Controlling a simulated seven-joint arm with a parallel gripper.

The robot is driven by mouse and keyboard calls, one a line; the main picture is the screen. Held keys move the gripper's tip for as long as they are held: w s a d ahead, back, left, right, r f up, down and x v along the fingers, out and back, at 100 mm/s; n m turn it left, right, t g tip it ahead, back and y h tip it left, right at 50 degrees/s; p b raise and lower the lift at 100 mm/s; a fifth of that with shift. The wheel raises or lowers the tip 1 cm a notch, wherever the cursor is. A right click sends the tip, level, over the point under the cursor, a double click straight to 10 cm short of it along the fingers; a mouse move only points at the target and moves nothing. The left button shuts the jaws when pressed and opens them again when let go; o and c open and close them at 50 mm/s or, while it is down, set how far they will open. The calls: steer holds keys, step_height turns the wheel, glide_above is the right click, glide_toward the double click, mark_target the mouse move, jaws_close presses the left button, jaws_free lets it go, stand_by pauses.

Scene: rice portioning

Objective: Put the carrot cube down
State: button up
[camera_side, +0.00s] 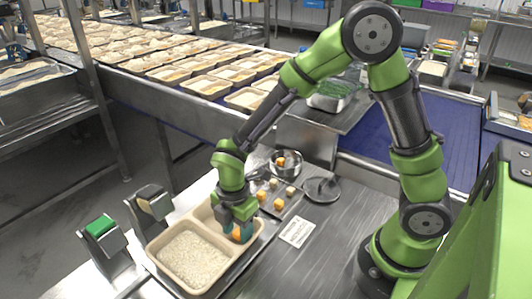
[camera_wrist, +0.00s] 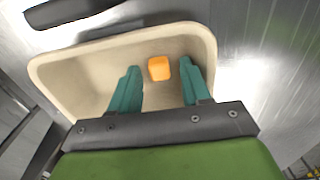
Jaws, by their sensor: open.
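The orange carrot cube (camera_wrist: 159,68) lies in a compartment of the beige tray (camera_wrist: 203,42), between my gripper's fingertips in the wrist view, with a gap to each finger. In the side view an orange bit of the cube (camera_side: 236,234) shows beside the fingers. My gripper (camera_wrist: 158,80) is open, with teal fingers pointing down into the tray. In the side view my gripper (camera_side: 239,235) is low over the right compartment of the tray (camera_side: 180,284). The rice (camera_side: 193,258) fills the larger, nearer compartment.
Several orange and pale cubes (camera_side: 278,204) lie on a small board behind the tray. A metal bowl (camera_side: 286,163) with orange pieces and a dark round dish (camera_side: 322,190) stand nearby. A white label (camera_side: 297,231) lies to the right. Two stands, one green-topped (camera_side: 101,227), are at left.

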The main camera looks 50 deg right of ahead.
mark_target(237, 232)
step_height(237, 232, up, 12)
steer(key=s+d+r+m+t+y, duration=0.2)
steer(key=s+d+r+m+t, duration=0.5)
steer(key=m, duration=1.5)
step_height(237, 232, up, 3)
steer(key=s+d, duration=0.2)
steer(key=shift+s+d, duration=0.2)
steer(key=shift+d, duration=0.15)
